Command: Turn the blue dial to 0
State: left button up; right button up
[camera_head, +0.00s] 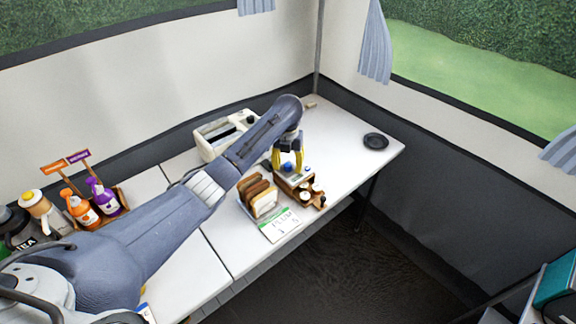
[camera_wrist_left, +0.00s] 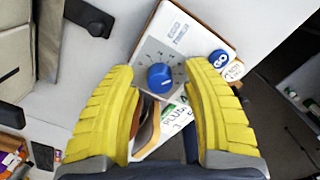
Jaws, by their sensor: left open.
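The blue dial (camera_wrist_left: 159,77) sits on a pale panel (camera_wrist_left: 208,28) with number marks around it. In the left wrist view it lies between the yellow fingers of my left gripper (camera_wrist_left: 160,85), which are apart on both sides. I cannot tell whether either finger touches it. In the head view my left gripper (camera_head: 287,160) points down over the brown wooden box (camera_head: 305,187), with the blue dial (camera_head: 287,167) partly between its fingers. The number that the dial points to is too small to read. My right gripper is not in view.
A rack of bread slices (camera_head: 262,198) and a green-and-white card (camera_head: 281,225) lie close to the box. A white toaster (camera_head: 215,134) stands behind my left arm. A black round disc (camera_head: 375,141) lies at the right, with clear table between.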

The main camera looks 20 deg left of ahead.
pick_arm(q)
jog(key=shift+o, duration=0.3)
jog(key=shift+f, duration=0.1)
grip_shut()
